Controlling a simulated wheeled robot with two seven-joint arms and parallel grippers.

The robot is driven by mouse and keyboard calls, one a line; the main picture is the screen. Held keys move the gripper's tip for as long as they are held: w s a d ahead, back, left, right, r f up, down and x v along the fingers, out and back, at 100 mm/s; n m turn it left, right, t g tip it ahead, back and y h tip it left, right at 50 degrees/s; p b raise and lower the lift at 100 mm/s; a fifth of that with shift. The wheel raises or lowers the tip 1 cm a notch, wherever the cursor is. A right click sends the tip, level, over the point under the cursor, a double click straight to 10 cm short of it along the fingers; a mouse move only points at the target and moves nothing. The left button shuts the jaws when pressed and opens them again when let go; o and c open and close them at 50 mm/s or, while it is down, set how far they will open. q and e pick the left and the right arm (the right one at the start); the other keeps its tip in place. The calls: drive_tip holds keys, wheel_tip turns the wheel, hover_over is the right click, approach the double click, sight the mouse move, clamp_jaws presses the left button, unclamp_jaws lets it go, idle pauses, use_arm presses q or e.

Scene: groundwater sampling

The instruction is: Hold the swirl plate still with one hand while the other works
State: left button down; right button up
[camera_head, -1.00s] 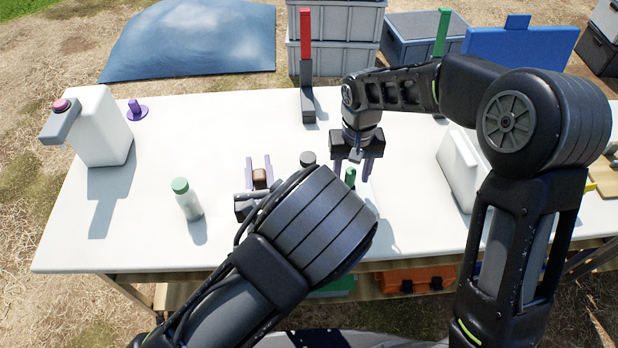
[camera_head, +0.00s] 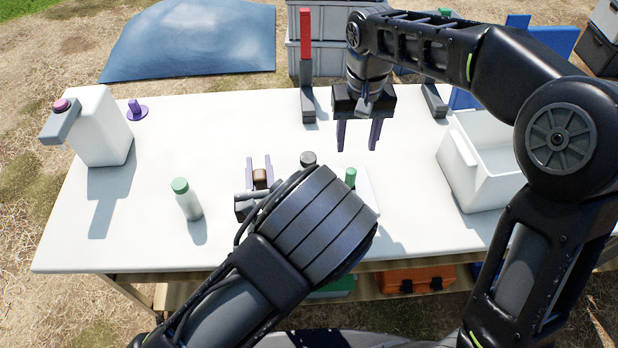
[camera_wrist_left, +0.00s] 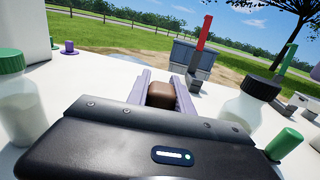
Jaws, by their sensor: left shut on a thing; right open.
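My left gripper (camera_head: 259,166) has its two pale purple fingers on either side of a brown block (camera_head: 260,178), shut on it low over the table. The left wrist view shows the same brown block (camera_wrist_left: 162,95) between the fingers. A thin white plate (camera_head: 368,194) lies just right of my left forearm, which hides part of it; I cannot tell whether the block joins it. A green-topped post (camera_head: 350,177) stands at the plate. A dark-capped bottle (camera_head: 308,159) is partly hidden behind my forearm. My right gripper (camera_head: 358,138) is open and empty, above the table beyond the plate.
A green-capped bottle (camera_head: 187,200) stands left of my left gripper. A white jug (camera_head: 101,128) and a purple disc with a peg (camera_head: 136,111) are at the far left. A red-topped upright (camera_head: 306,65) stands at the back. A white bin (camera_head: 478,170) is at the right.

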use_arm(q)
drive_tip(key=c, duration=1)
unclamp_jaws()
drive_tip(key=shift+c, duration=0.2)
wheel_tip(320, 180, up, 10)
